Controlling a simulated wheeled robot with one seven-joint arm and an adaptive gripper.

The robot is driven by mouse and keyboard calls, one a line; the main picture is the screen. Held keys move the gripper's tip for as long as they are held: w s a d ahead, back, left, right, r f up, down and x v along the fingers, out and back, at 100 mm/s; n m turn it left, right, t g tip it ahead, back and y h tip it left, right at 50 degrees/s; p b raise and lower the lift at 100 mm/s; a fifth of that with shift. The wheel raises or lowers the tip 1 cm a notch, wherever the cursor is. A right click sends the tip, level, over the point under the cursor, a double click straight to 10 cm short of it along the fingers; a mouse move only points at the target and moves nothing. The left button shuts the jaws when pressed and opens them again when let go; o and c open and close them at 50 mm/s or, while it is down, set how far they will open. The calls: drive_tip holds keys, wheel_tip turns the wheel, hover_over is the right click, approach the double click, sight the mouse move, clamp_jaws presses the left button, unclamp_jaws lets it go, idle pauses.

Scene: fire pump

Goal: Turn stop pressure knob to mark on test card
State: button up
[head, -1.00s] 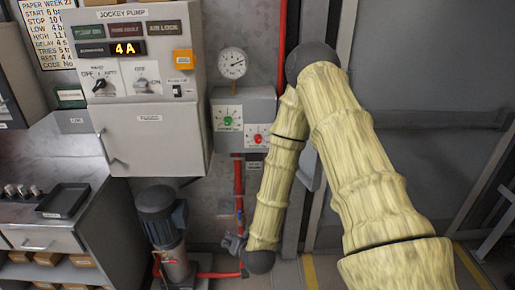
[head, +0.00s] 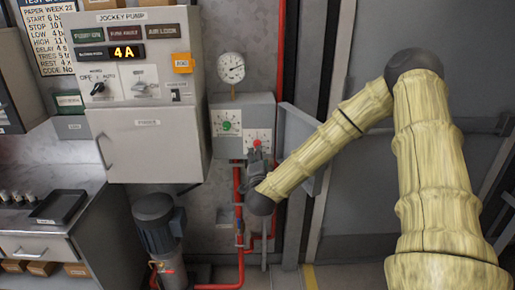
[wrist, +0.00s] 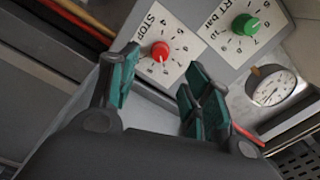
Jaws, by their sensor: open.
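The red stop pressure knob (wrist: 160,51) sits on a white dial plate marked STOP in the wrist view; in the head view the red knob (head: 257,143) is partly hidden by my gripper. My gripper (wrist: 158,88) is open, its green-padded fingers apart with the red knob showing beyond and between them, not touching it. In the head view my gripper (head: 258,160) is just below the knob. The test card (head: 57,38) hangs on the wall at upper left; its line reads STOP 10, with the rest cut off or unclear.
A pressure gauge (head: 231,68) stands above the box. The jockey pump cabinet (head: 147,139) is left. An open grey door panel (head: 300,140) is beside the box.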

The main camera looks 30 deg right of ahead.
drive_tip(key=p+x, duration=0.1)
drive_tip(key=x, duration=0.7)
drive_tip(key=shift+p, duration=0.35)
drive_tip(key=shift+w, duration=0.1)
drive_tip(key=shift+f, duration=0.1)
drive_tip(key=c, duration=1.1)
